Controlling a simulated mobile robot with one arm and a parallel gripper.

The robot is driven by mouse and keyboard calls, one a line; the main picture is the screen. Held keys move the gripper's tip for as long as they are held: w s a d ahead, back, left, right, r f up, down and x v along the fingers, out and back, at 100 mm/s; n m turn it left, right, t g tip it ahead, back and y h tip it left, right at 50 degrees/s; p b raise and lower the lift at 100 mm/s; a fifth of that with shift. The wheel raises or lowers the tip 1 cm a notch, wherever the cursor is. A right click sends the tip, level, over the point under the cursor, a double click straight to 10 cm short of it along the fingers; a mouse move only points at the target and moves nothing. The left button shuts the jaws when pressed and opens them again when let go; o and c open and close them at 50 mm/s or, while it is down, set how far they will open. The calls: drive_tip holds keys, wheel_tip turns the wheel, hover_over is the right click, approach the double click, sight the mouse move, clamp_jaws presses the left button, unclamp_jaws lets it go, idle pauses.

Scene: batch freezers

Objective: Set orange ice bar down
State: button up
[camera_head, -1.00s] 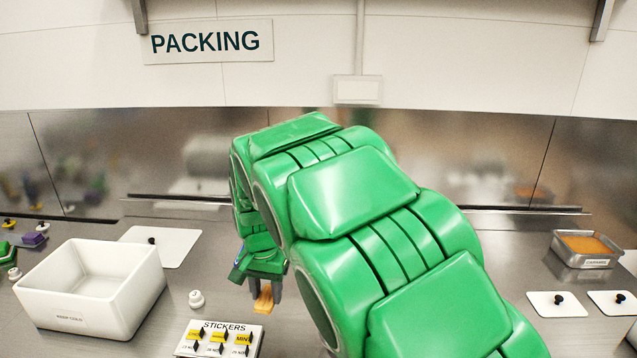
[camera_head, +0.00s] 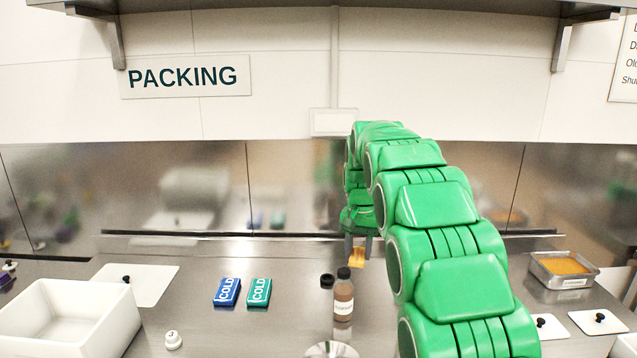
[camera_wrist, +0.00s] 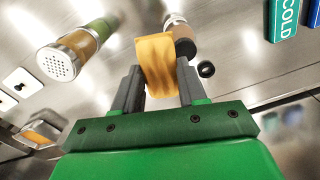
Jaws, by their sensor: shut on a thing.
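The orange ice bar (camera_head: 357,257) shows small below my gripper in the head view. In the wrist view the ice bar (camera_wrist: 157,62) is a yellow-orange block between my two grey fingers. My gripper (camera_head: 360,242) is shut on it and holds it over the back part of the steel counter, behind the brown bottle. In the wrist view my gripper (camera_wrist: 158,88) has its fingers on both sides of the bar. I cannot tell from these views whether the bar touches the counter.
A brown bottle (camera_head: 343,300) with a dark cap stands in front. Blue (camera_head: 227,291) and teal (camera_head: 259,291) COLD packs lie left of it. A white bin (camera_head: 70,320) is at left. A pan of orange stuff (camera_head: 563,268) is at right. A shaker (camera_wrist: 60,62) shows in the wrist view.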

drive_tip(key=w+d, duration=0.1)
drive_tip(key=d, duration=0.4)
drive_tip(key=n, duration=0.3)
hover_over(375, 344)
wheel_tip(375, 344, down, 20)
drive_tip(key=shift+r, duration=0.15)
